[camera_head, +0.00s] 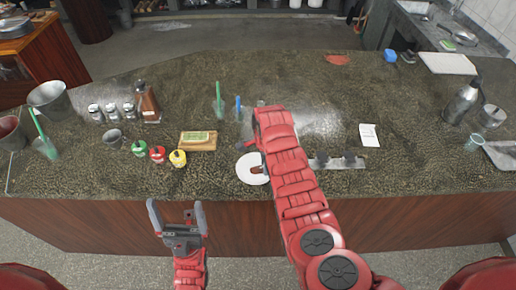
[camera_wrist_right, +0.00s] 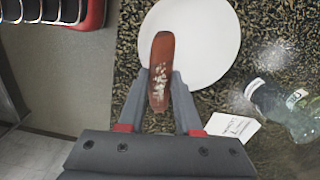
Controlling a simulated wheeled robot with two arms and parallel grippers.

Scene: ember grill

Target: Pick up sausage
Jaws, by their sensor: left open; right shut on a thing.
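A reddish-brown sausage (camera_wrist_right: 162,62) with pale flecks shows in the right wrist view, between the fingers of my right gripper (camera_wrist_right: 160,95). The gripper is shut on it near its lower part. A white plate (camera_wrist_right: 210,40) lies behind the sausage. In the head view the plate (camera_head: 247,170) is on the dark stone counter, partly hidden by my right arm. A small brown bit of the sausage (camera_head: 256,169) shows over the plate. My right gripper is hidden there by the arm. My left gripper (camera_head: 176,207) is open and empty, in front of the counter's edge.
A wooden board (camera_head: 207,146) with a green-topped item lies left of the plate. Red, yellow and green-lidded jars (camera_head: 157,154) and shakers stand further left. A white card (camera_head: 369,135) lies to the right. A clear bottle (camera_wrist_right: 290,110) shows in the right wrist view.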

